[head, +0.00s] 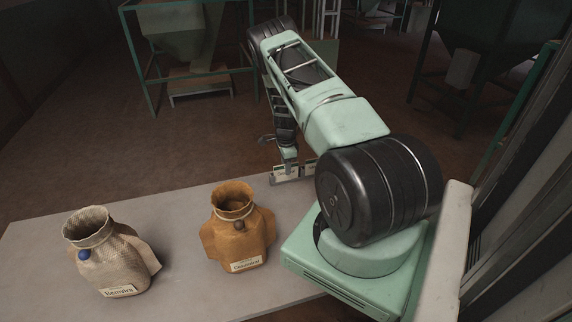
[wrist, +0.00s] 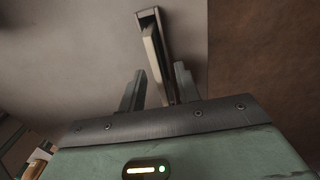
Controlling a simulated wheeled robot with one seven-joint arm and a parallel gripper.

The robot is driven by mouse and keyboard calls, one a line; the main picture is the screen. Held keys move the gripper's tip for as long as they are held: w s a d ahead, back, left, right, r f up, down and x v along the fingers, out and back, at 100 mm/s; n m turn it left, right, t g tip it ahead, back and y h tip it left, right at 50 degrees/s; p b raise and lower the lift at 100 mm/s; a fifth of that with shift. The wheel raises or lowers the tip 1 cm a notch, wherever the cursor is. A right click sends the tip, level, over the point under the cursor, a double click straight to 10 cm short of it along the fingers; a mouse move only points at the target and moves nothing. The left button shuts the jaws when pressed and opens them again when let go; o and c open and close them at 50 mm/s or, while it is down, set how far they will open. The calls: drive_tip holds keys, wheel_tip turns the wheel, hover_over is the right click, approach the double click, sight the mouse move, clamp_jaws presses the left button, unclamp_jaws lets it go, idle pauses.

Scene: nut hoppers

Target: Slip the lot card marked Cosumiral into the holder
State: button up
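In the head view my gripper (head: 288,161) points down over a small rack (head: 293,180) with pale cards (head: 308,168) at the table's far edge. The gripper partly covers the cards, and their lettering is too small to read. In the wrist view my gripper (wrist: 160,88) is open, with one finger on each side of a narrow grey rack (wrist: 148,14) that holds a pale card (wrist: 153,55) seen edge-on. Gaps show beside the card, and I cannot tell which card it is. I cannot make out a separate empty holder.
An orange-brown sack (head: 237,228), with a label seemingly reading Cosumiral (head: 246,265), stands on the grey table (head: 185,205). A pale striped sack (head: 105,262) with another name label stands at left. The table between the sacks is clear. Green-framed hoppers (head: 187,40) stand behind.

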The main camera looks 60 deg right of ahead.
clamp_jaws()
drive_tip(key=shift+r, duration=0.1)
drive_tip(key=shift+r+p, duration=1.9)
drive_tip(key=shift+r, duration=1.75)
drive_tip(key=s+a, duration=0.6)
drive_tip(key=s, duration=0.1)
drive_tip(key=shift+s+a+p, duration=0.2)
drive_tip(key=shift+s+p, duration=0.1)
